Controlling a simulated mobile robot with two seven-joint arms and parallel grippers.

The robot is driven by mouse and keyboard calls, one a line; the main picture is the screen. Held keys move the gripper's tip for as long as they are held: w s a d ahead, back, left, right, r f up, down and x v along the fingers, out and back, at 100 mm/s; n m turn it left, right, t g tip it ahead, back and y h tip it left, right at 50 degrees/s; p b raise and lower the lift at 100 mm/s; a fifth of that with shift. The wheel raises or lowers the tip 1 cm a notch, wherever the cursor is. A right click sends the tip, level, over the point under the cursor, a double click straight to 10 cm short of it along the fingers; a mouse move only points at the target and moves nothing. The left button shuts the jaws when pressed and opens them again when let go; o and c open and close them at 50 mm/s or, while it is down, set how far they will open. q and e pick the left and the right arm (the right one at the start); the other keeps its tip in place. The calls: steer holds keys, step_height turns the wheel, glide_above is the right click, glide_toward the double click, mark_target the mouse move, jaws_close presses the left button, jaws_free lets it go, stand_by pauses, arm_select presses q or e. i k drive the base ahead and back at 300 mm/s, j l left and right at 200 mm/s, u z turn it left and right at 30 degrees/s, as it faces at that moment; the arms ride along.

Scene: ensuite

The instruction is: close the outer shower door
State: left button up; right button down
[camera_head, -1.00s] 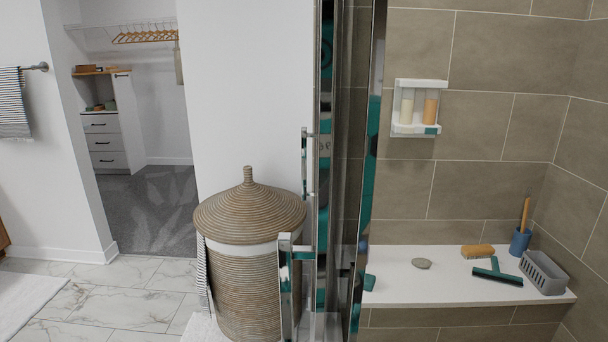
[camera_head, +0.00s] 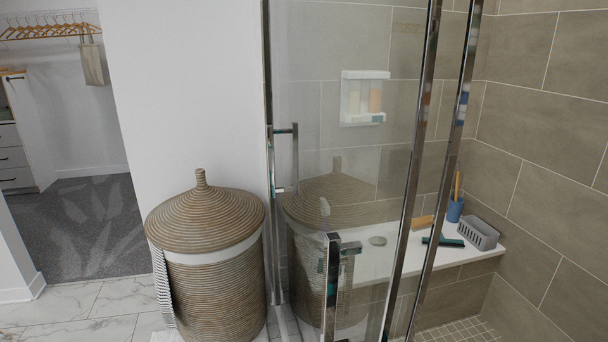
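A clear glass shower panel with chrome edges (camera_head: 350,140) spans the middle of the camera_head view and mirrors the wicker basket. Two slanting chrome uprights, one at its right edge (camera_head: 418,150) and one just beyond (camera_head: 456,150), stand close together. A chrome bar handle (camera_head: 294,160) is near the left frame, and a second square chrome handle (camera_head: 332,285) is low in front. Right of the uprights no glass is visible, and the shower interior shows directly. I cannot tell which panel is the outer door. Neither of my grippers is in view.
A lidded wicker basket (camera_head: 208,255) stands close left of the glass. Inside are a white bench (camera_head: 470,255) with a grey caddy (camera_head: 478,233), a blue cup (camera_head: 455,210) and a squeegee (camera_head: 443,241). Marble floor (camera_head: 90,305) is free at left.

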mark_target(298, 315)
steer(key=j+z, duration=0.2)
steer(key=z, duration=0.2)
steer(key=i+j+z, duration=0.1)
steer(key=j+z, duration=0.5)
steer(key=j, duration=0.2)
steer(key=j+z, duration=0.25)
steer(key=j, duration=0.65)
steer(key=j+z, duration=0.15)
steer(key=j, duration=1.7)
steer(key=k, duration=0.05)
